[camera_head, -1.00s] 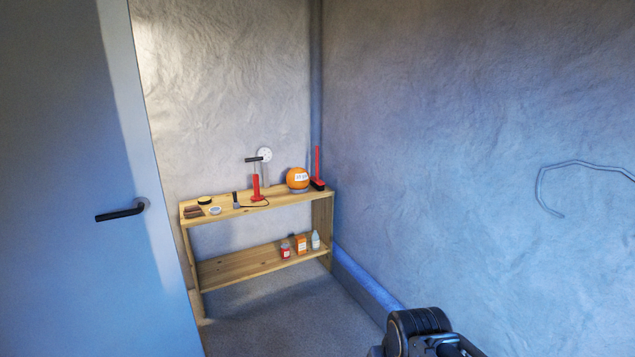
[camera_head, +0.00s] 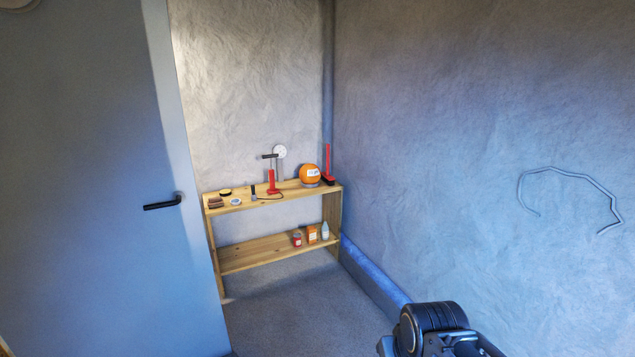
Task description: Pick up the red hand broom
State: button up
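The red hand broom (camera_head: 328,163) is on the top board of the wooden shelf (camera_head: 300,192), at its right end near the room's corner. Its red handle points up and its dark bristles are at the bottom. Part of my arm shows at the bottom right, far from the broom. My gripper's fingers cannot be made out.
A red hand pump (camera_head: 271,181) with a black handle stands left of the ball. Small items lie at the shelf's left end. Several containers stand on the lower board (camera_head: 262,252). A grey door (camera_head: 110,200) with a black handle fills the left. The floor (camera_head: 300,310) before the shelf is clear.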

aim_at(327, 177)
jog(key=z, duration=0.05)
jog(key=i, duration=4.05)
jog(key=u, duration=0.3)
